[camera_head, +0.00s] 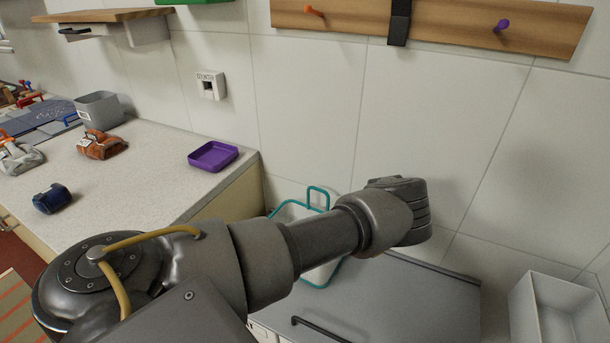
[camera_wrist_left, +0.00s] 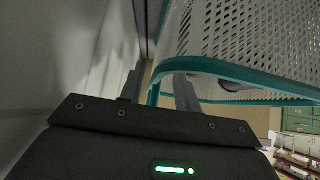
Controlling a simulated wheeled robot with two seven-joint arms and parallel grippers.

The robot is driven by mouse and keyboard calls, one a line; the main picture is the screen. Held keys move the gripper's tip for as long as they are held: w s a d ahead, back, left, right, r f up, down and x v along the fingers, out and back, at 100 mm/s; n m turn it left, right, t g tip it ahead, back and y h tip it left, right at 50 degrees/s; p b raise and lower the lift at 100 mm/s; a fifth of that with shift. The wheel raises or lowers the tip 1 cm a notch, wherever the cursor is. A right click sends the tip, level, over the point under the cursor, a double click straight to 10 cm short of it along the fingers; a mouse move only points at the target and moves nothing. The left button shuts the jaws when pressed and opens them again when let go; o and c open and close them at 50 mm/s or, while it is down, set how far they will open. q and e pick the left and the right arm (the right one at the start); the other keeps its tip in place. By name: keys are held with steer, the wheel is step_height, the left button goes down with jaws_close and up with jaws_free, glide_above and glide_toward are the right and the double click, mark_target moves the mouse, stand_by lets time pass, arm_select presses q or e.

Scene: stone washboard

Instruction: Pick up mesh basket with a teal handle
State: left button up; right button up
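The mesh basket (camera_head: 291,212) is pale with a teal rim, and its teal handle (camera_head: 318,190) stands up at the back. My left arm crosses in front of it in the head view and hides much of it. In the left wrist view the white mesh (camera_wrist_left: 250,35) fills the upper right, with teal edging along it. My left gripper (camera_wrist_left: 160,88) has its fingers apart; a teal bar passes close to and partly between them. I cannot tell whether they touch it. The gripper fingers are not seen in the head view. My right gripper is not in view.
A grey-topped cabinet (camera_head: 420,300) with a dark handle stands below the arm. A white bin (camera_head: 555,310) is at the right. The left counter (camera_head: 150,165) holds a purple tray (camera_head: 213,156), a grey container (camera_head: 100,110) and several bundles. A tiled wall is close behind.

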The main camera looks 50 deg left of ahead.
arm_select(q)
steer(key=x, duration=0.3)
steer(key=shift+a+f+b, duration=0.1)
steer(key=shift+a+b, duration=0.05)
steer(key=shift+b, duration=0.25)
steer(key=shift+c, duration=0.2)
jaws_close()
